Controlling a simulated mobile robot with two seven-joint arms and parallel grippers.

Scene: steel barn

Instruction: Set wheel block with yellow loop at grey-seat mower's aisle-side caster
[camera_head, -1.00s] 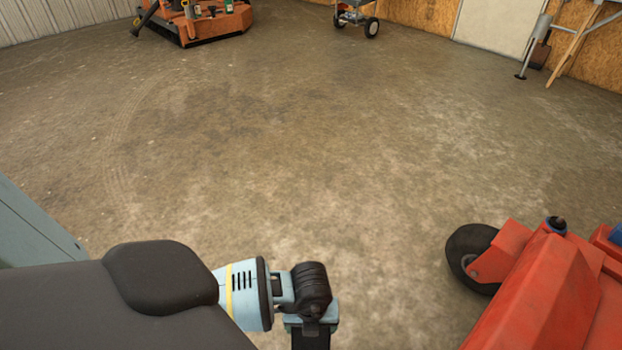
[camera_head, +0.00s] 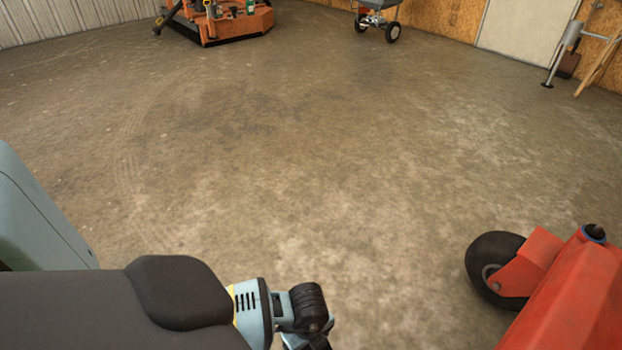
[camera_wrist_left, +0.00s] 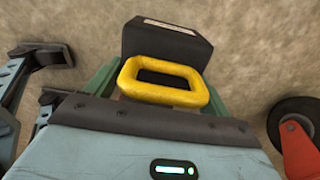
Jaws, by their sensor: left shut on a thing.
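The wheel block (camera_wrist_left: 165,45) is a dark block with a pale label on its top edge and a thick yellow loop (camera_wrist_left: 125,85), seen in the left wrist view. My left gripper (camera_wrist_left: 160,90) is shut on it, with green parts on both sides of the loop. In the head view my left gripper (camera_head: 308,338) is at the bottom edge, and the block is hidden. A black caster wheel in a red fork (camera_head: 495,268) stands right of it, apart; the caster also shows in the left wrist view (camera_wrist_left: 290,120). The mower's seat is out of view. My right gripper (camera_wrist_left: 58,75) appears open at the left.
The red mower body (camera_head: 585,305) fills the lower right. Bare concrete floor (camera_head: 300,170) is clear ahead. Far back stand an orange mower (camera_head: 235,25), a wheeled spreader (camera_head: 378,20) and a pale door (camera_head: 525,30).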

